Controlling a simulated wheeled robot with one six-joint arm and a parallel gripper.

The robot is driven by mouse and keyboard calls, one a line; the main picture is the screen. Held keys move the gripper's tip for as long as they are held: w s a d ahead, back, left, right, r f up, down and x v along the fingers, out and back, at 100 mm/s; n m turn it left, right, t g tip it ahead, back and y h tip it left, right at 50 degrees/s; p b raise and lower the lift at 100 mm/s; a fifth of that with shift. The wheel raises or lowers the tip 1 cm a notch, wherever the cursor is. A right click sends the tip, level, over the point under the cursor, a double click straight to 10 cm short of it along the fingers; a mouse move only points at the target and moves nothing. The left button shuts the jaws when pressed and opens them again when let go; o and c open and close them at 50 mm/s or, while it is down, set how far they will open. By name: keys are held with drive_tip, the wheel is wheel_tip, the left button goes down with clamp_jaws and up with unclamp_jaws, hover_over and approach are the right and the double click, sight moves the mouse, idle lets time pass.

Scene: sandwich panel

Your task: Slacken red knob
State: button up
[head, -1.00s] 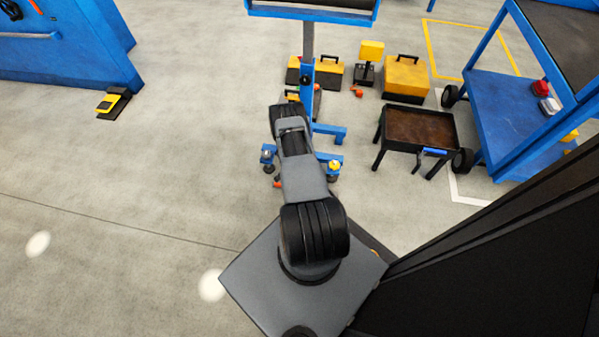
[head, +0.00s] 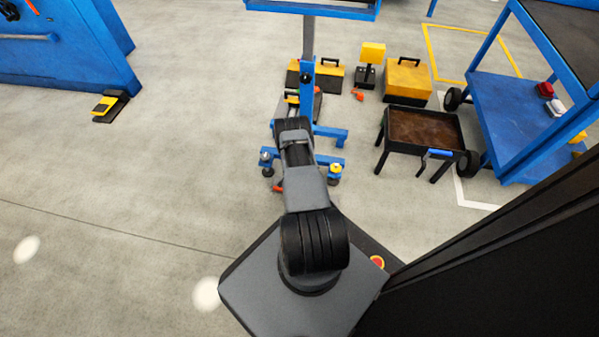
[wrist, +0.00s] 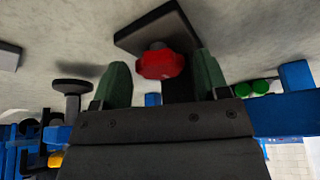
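The red knob (wrist: 163,63) shows in the wrist view on a short grey stem below a dark flat plate (wrist: 155,25). My gripper (wrist: 161,58) has two green fingers standing apart, one on each side of the knob as pictured. Gaps show between the knob and both fingers, and I cannot tell how deep it sits between them. In the head view my arm reaches toward the blue stand (head: 307,85), and my gripper is hidden. A small red part (head: 278,188) shows by the stand's base; I cannot tell if it is this knob.
A brown-topped black tray table (head: 425,127) and a blue cart (head: 510,120) stand to the right. Yellow toolboxes (head: 407,80) lie behind. A blue bench (head: 70,60) is at the left, a yellow-black pedal (head: 110,106) on the floor near it. Floor at the left is open.

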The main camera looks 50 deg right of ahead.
drive_tip(key=c, duration=0.7)
drive_tip(key=n+p, duration=0.1)
drive_tip(key=p, duration=0.3)
drive_tip(key=shift+r+n+t, duration=0.3)
drive_tip(key=shift+r+t, duration=0.1)
drive_tip(key=shift+c, duration=0.2)
drive_tip(key=n+p, duration=0.1)
drive_tip(key=p, duration=0.2)
drive_tip(key=shift+s+n+p, duration=0.15)
drive_tip(key=shift+n+p, duration=0.15)
drive_tip(key=shift+f+n+t+y+p, duration=0.25)
drive_tip(key=shift+n+t+y+p, duration=0.25)
drive_tip(key=shift+n+p, duration=0.55)
drive_tip(key=shift+d+f+n+t+p, duration=0.15)
drive_tip(key=shift+n+t+p, duration=0.2)
drive_tip(key=shift+n, duration=0.8)
drive_tip(key=shift+y, duration=0.3)
drive_tip(key=o, duration=0.9)
